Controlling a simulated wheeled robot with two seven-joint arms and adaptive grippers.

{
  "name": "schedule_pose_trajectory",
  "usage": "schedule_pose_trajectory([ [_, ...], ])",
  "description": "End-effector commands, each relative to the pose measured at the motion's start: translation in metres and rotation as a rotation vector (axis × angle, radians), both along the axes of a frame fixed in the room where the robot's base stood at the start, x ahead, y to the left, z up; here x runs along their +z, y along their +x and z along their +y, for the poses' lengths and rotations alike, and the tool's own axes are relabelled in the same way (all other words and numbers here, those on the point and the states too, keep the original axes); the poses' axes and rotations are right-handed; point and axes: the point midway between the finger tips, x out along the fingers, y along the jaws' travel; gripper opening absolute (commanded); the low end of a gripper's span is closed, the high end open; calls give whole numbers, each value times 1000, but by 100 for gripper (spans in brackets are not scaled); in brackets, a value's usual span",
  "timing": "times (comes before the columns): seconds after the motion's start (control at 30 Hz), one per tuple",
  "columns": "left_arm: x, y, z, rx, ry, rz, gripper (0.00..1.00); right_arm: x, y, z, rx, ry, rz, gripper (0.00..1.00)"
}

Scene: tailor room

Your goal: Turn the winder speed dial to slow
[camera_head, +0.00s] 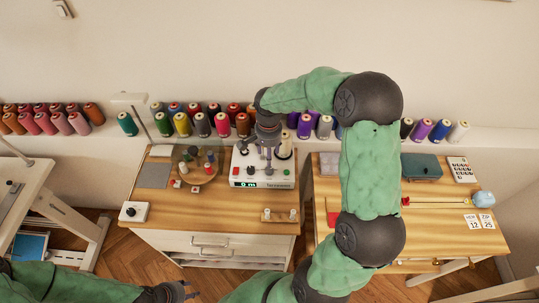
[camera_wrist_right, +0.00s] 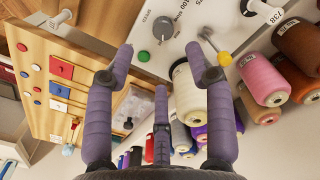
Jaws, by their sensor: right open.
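The white winder (camera_head: 262,168) stands at the back of the wooden table, with a green-lit display, small knobs and a red button on its front.
Thread cones (camera_head: 202,125) line the wall ledge behind the winder. A glass dome (camera_head: 195,163) with small spools stands left of it, and a small wooden stand (camera_head: 280,215) with white pegs in front. A white box with a black knob (camera_head: 133,211) sits at the table's left corner.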

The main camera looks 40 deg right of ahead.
Motion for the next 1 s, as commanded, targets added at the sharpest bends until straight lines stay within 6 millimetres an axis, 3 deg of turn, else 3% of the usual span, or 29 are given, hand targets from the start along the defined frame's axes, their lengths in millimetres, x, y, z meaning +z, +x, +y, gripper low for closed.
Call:
schedule_pose_trajectory([
  [0.27,-4,-1,0,1,0,1,40,-16,-1,-1,-5,-2,4,54],
  [0.7,-17,-1,0,1,0,1,40,-89,-1,0,-4,0,3,54],
  [1.0,-19,-1,0,1,0,1,40,-107,-1,-1,-4,-1,1,54],
])
